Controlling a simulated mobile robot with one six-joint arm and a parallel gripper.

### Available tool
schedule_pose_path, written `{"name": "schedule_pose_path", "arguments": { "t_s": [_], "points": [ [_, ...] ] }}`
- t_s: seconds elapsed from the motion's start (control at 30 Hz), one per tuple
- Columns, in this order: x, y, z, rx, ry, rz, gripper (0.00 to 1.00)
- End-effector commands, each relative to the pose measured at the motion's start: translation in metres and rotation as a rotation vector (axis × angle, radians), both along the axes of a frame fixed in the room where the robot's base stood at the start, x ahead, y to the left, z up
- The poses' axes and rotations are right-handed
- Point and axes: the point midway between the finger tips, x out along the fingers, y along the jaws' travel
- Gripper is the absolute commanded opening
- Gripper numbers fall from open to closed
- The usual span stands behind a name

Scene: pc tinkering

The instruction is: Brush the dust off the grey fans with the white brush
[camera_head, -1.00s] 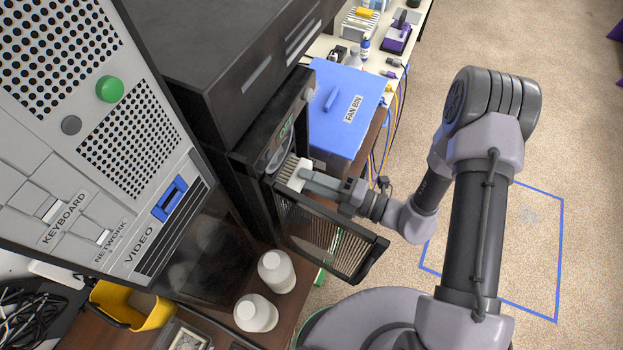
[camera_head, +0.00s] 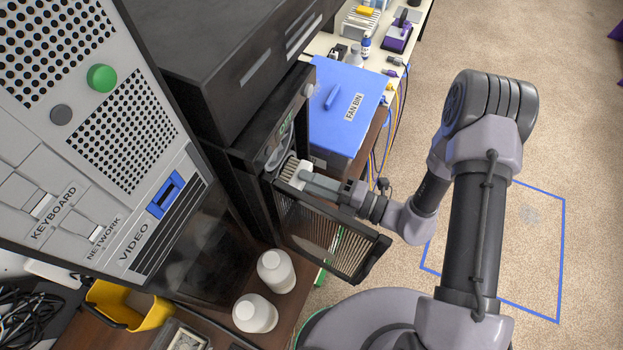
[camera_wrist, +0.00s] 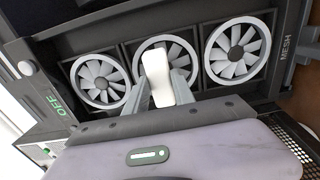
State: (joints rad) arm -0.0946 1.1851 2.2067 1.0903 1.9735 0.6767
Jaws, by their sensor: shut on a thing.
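My gripper (camera_head: 308,182) is shut on the white brush (camera_head: 298,173), whose bristles point into the open front of the dark PC case. In the wrist view the brush (camera_wrist: 157,76) stands upright between the two fingers (camera_wrist: 160,88). Behind it are three grey fans in a row: a left fan (camera_wrist: 101,80), a middle fan (camera_wrist: 176,52) partly hidden by the brush, and a right fan (camera_wrist: 236,50). In the head view only part of one fan (camera_head: 277,154) shows, just beyond the bristles. I cannot tell whether the bristles touch it, and no dust is clear.
A mesh door (camera_head: 335,240) hangs open below my gripper. A blue fan bin (camera_head: 340,110) stands behind the case. Two white bottles (camera_head: 275,271) and a yellow container (camera_head: 128,306) stand on the wooden desk. A large grey panel (camera_head: 100,140) fills the left.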

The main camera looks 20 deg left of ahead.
Motion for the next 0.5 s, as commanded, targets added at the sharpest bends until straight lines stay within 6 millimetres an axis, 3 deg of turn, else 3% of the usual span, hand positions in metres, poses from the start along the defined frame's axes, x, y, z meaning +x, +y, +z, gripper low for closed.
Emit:
{"name": "schedule_pose_path", "arguments": {
  "t_s": [0.1, 0.5],
  "points": [
    [-0.0003, -0.0002, -0.0103, 0.000, 0.000, 0.001, 0.00],
    [-0.0003, -0.0004, -0.0121, 0.000, 0.000, 0.001, 0.00]
  ]
}}
